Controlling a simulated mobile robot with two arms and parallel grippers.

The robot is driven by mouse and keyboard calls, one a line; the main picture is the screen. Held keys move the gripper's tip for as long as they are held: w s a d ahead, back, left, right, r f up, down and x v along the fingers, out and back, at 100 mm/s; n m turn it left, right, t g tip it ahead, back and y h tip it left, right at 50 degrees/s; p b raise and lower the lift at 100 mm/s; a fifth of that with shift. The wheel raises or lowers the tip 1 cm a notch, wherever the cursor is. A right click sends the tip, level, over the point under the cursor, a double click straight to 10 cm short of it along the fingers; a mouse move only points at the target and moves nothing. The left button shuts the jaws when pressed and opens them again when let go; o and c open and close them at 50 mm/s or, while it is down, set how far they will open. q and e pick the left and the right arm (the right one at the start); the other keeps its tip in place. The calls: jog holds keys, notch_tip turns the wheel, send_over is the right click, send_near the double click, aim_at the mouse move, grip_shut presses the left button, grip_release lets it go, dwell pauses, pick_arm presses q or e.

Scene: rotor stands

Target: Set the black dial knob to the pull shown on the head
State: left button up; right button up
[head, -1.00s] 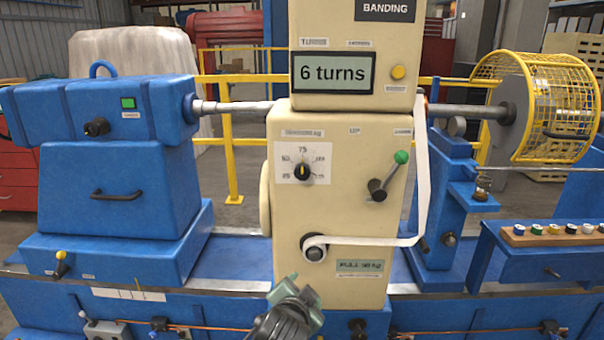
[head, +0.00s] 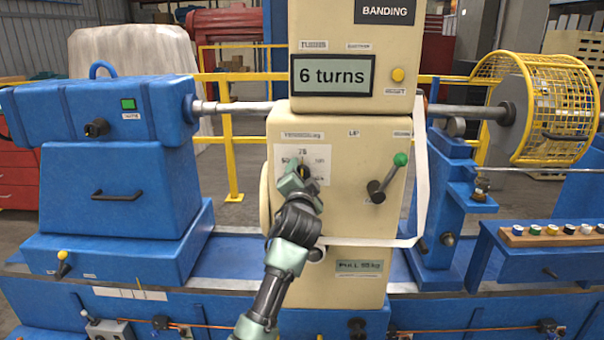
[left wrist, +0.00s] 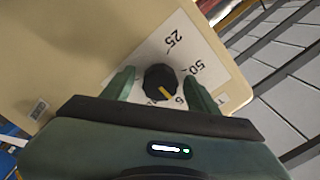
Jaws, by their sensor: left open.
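The black dial knob (left wrist: 160,82) with a yellow pointer line sits on a white scale plate (left wrist: 205,50) on the cream machine head (head: 350,215). In the left wrist view the pointer aims past the 50 mark, toward a label partly hidden by my gripper. My left gripper (left wrist: 159,76) is open, one finger on each side of the knob, with no clear contact. In the head view my left gripper (head: 300,180) covers most of the knob. The pull display (head: 359,267) low on the head reads PULL and a blurred number in kg. My right gripper is out of view.
A green-knobbed lever (head: 389,178) stands right of the dial. A white band (head: 421,180) runs down the head's right side and across below the dial. The upper display (head: 333,74) reads 6 turns. A yellow cage (head: 560,110) is at the right.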

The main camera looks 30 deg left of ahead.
pick_arm(q)
jog(key=shift+w+a, duration=0.1)
jog(key=shift+w, duration=0.1)
jog(key=shift+c, duration=0.3)
grip_shut()
jog(key=shift+f+n, duration=0.1)
jog(key=shift+n, duration=0.2)
jog(key=shift+n+b, duration=0.3)
jog(key=shift+n, duration=0.7)
jog(key=n, duration=0.3)
jog(key=shift+n, duration=0.4)
jog(key=n, duration=0.5)
jog(key=shift+b, duration=0.3)
jog(key=shift+n, duration=0.3)
